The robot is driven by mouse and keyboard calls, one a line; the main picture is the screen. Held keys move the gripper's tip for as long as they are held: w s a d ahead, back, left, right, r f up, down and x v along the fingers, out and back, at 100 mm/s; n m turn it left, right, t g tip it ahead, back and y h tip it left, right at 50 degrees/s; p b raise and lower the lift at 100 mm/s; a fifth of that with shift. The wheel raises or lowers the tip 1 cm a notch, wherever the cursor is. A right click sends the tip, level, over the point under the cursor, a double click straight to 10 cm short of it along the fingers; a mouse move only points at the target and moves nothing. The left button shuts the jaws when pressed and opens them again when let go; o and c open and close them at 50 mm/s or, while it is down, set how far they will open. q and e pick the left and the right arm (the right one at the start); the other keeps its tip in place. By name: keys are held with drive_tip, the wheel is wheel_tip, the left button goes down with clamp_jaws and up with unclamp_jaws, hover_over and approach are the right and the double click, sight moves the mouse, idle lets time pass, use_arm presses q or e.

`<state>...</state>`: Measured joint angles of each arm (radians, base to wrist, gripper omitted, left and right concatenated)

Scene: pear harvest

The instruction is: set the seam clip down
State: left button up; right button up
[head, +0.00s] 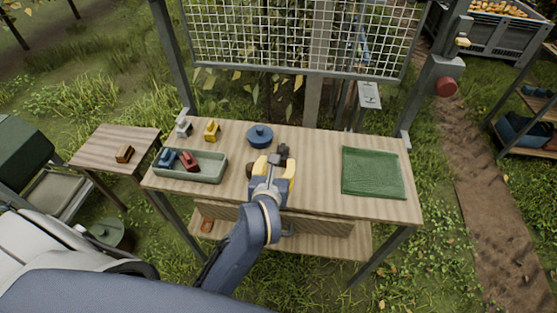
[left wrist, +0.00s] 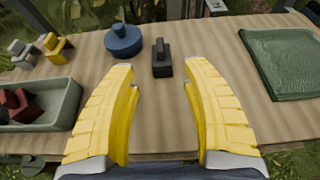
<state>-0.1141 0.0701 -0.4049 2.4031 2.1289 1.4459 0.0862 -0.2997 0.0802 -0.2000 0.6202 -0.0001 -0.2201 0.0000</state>
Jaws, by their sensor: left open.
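A dark grey clip-like block with an upright tab (left wrist: 162,60) stands on the wooden table (left wrist: 220,60), apart from other items; which piece is the seam clip I cannot tell for sure. It also shows in the head view (head: 284,151), just beyond my left gripper (head: 272,162). In the left wrist view my left gripper (left wrist: 161,92) has its yellow fingers spread wide. Nothing is between them, and the dark block stands just past the fingertips. My right gripper is not in view.
A grey-green tray (head: 206,178) holds a blue piece (head: 167,158) and a red piece (head: 188,161). White (head: 183,126) and yellow (head: 211,130) pieces, a blue lidded pot (head: 260,136) and a folded green cloth (head: 373,173) share the table. A brown piece (head: 124,153) sits on the side table.

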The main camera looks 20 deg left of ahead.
use_arm(q)
drive_tip(key=shift+s+r, duration=0.1)
drive_tip(key=shift+s, duration=0.05)
drive_tip(key=shift+c, duration=0.7)
